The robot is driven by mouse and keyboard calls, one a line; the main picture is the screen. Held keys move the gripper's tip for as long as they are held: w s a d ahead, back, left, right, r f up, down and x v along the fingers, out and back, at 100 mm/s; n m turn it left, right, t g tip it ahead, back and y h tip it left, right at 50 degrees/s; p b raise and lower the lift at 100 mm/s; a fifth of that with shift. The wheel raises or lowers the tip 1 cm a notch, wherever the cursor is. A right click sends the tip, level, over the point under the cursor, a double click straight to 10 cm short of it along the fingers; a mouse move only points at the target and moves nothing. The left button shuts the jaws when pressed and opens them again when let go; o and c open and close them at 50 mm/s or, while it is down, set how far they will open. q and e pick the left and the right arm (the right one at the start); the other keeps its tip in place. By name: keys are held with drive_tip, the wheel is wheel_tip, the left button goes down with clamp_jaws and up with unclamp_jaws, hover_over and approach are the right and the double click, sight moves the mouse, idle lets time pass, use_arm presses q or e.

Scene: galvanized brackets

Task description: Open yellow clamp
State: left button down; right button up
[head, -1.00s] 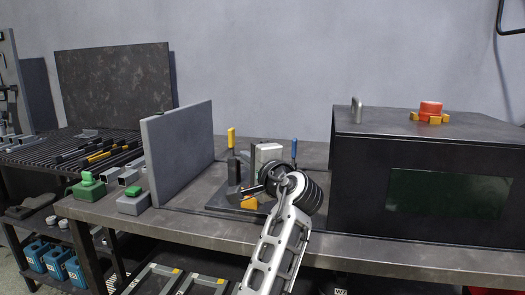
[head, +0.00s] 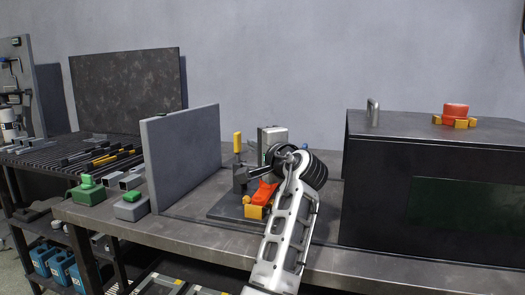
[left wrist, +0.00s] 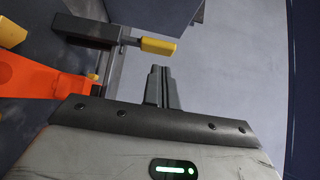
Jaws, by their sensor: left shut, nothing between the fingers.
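The yellow clamp's handle (head: 237,143) stands upright on the fixture plate (head: 222,208), at the plate's left side. In the left wrist view the yellow handle tip (left wrist: 158,46) is just above and left of my fingertips, with a gap visible between them in that picture. An orange part (head: 264,192) and a yellow block (head: 254,211) sit just below the gripper. My wrist hides the fixture's right part.
A grey upright panel (head: 183,158) stands left of the fixture. A dark box (head: 440,165) with a handle and red button fills the right. A green-topped grey block (head: 131,204) lies at the left. The bench front edge is mostly clear.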

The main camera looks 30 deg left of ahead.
use_arm(q)
drive_tip(key=x, duration=0.3)
drive_tip(key=shift+w+a, duration=0.25)
drive_tip(key=shift+a, duration=0.05)
